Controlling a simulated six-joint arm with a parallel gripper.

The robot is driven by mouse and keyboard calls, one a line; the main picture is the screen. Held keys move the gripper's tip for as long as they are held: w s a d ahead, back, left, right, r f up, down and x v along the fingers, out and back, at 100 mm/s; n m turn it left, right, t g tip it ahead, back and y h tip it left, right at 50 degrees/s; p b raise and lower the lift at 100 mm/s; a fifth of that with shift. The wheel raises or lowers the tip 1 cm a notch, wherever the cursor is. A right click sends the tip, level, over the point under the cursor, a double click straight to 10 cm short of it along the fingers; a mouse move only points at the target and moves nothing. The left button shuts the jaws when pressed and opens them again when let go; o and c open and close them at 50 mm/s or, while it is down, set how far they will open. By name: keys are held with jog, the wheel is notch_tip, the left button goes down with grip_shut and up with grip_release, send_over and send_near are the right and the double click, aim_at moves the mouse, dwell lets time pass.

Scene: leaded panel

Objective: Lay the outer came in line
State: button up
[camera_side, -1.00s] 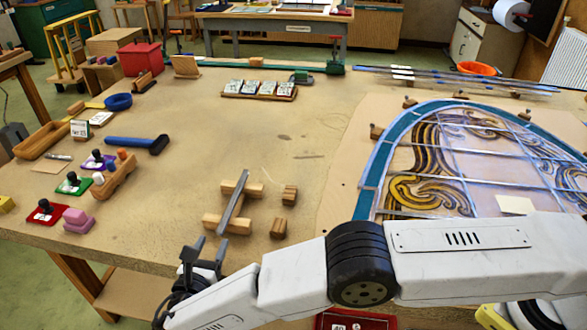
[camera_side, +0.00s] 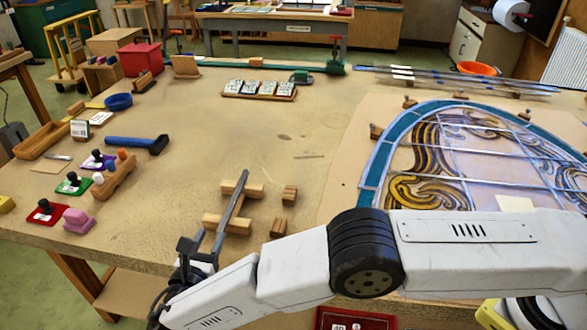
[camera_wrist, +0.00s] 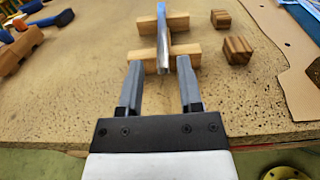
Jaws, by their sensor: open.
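A straight grey lead came (camera_side: 236,198) lies across two light wooden blocks on the bench, one block (camera_side: 226,224) nearer me and one (camera_side: 252,189) beyond. My gripper (camera_side: 202,240) is open at the bench's front edge, by the came's near end. In the wrist view, the came (camera_wrist: 162,30) points towards my gripper (camera_wrist: 159,68). Its near end shows between the two fingertips, closer to the right one, with gaps on both sides. The leaded panel (camera_side: 450,160) with its teal border and yellow scrolls lies at the right, partly hidden by my arm.
Two small wooden blocks (camera_side: 289,195) (camera_side: 278,228) sit right of the came. A blue-handled hammer (camera_side: 138,142), stamps on coloured pads (camera_side: 74,183) and a pink block (camera_side: 77,220) lie at the left. Long cames (camera_side: 450,78) lie along the back. The bench middle is clear.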

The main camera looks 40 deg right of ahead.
notch_tip(320, 180, up, 12)
jog(key=g+y, duration=1.3)
send_over(231, 204)
notch_tip(231, 204, down, 5)
jog(key=shift+d+r, duration=0.1)
jog(key=shift+f, duration=4.1)
grip_shut()
